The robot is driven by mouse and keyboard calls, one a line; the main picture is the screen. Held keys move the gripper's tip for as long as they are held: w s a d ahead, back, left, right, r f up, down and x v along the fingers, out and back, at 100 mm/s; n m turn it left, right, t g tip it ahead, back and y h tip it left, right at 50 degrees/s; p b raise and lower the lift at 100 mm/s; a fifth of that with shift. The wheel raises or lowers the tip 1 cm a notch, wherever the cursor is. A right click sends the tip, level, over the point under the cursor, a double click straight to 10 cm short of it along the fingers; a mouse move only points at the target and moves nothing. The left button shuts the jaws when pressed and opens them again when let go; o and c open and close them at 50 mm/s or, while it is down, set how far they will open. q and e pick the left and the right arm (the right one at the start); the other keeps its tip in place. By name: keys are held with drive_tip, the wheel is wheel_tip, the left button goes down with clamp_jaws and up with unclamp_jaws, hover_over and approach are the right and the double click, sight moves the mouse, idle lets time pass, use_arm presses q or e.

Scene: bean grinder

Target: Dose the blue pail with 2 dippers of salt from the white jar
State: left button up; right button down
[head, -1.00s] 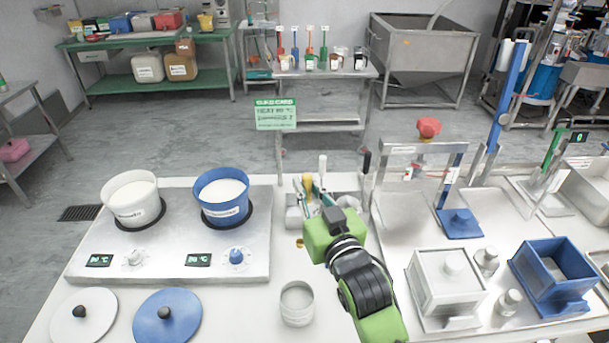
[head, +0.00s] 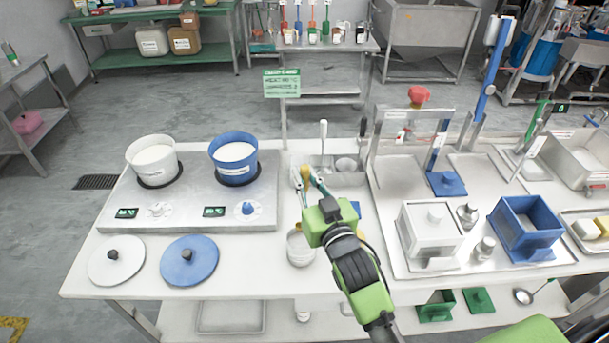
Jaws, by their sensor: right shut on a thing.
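The blue pail (head: 233,166) stands upright on the left steel hot plate unit, with white contents inside. A white pail (head: 152,163) with white contents stands to its left. A white square lidded container (head: 429,236) stands on the right tray; I cannot tell whether it is the white jar. My right gripper (head: 308,186) is in front of and left of the steel tool caddy (head: 340,179), above the table. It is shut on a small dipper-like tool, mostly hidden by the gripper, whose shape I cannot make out. My left gripper is out of view.
A steel cup (head: 301,249) stands below the gripper. White (head: 116,262) and blue (head: 189,262) round lids lie at the front left. A blue open box (head: 526,228) stands at the right. A white-handled tool (head: 323,134) rises from the caddy. A green sign (head: 282,83) stands behind.

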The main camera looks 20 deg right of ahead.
sight(306, 192)
wheel_tip(306, 192, down, 3)
drive_tip(key=shift+f+b, duration=0.1)
drive_tip(key=shift+b, duration=1.15)
drive_tip(key=shift+f, duration=0.3)
wheel_tip(306, 192, down, 5)
drive_tip(key=b, duration=0.3)
drive_tip(key=shift+b, duration=0.35)
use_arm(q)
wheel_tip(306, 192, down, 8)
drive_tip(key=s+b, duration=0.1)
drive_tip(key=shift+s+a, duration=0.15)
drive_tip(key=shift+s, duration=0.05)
use_arm(e)
drive_tip(key=shift+f, duration=0.95)
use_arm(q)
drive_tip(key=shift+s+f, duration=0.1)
use_arm(e)
drive_tip(key=shift+r, duration=0.15)
wheel_tip(306, 192, up, 12)
drive_tip(key=p, duration=1.1)
drive_tip(key=shift+f, duration=0.25)
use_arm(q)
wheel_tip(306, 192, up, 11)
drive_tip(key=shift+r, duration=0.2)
use_arm(e)
drive_tip(key=shift+f, duration=0.1)
